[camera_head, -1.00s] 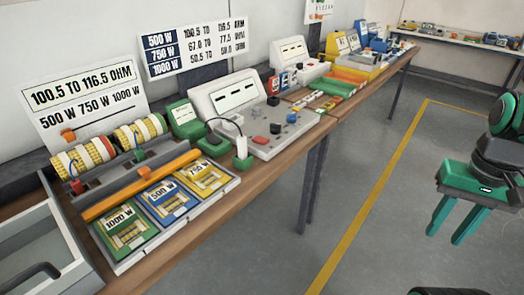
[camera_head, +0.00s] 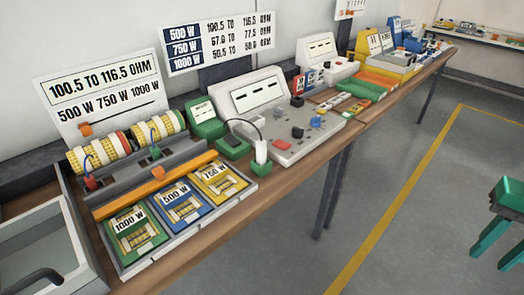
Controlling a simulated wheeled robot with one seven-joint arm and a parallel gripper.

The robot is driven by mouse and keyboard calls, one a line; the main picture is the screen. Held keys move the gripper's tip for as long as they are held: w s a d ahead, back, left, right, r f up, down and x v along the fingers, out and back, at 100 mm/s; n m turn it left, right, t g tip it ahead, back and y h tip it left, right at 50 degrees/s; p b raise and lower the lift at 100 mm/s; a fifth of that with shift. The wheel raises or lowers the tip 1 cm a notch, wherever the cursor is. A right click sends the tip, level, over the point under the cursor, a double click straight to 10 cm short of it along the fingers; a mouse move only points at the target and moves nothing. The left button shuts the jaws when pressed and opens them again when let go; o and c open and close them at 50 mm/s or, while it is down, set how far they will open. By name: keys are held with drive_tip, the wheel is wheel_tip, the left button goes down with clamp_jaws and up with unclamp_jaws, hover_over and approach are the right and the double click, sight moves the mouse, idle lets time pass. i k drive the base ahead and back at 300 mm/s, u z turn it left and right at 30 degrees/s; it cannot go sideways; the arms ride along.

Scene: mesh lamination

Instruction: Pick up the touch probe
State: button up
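What looks like the touch probe (camera_head: 261,152) is a small white upright piece with a dark cable looping from its top. It stands in a small green holder (camera_head: 262,168) at the front edge of the bench, beside the grey meter console (camera_head: 300,140). My gripper (camera_head: 488,261) is at the right edge of the picture, partly cut off. Its two green fingers point down and are apart, with nothing between them. It is over the floor, well to the right of the bench and the probe.
The wooden bench (camera_head: 205,236) runs from lower left to upper right. A tray (camera_head: 178,234) with green, blue and yellow cards, wound yellow coils (camera_head: 92,155) and a green meter (camera_head: 204,118) crowd the probe's left. Grey floor (camera_head: 400,190) is clear right of the bench.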

sight(261, 146)
drive_tip(key=i, duration=0.85)
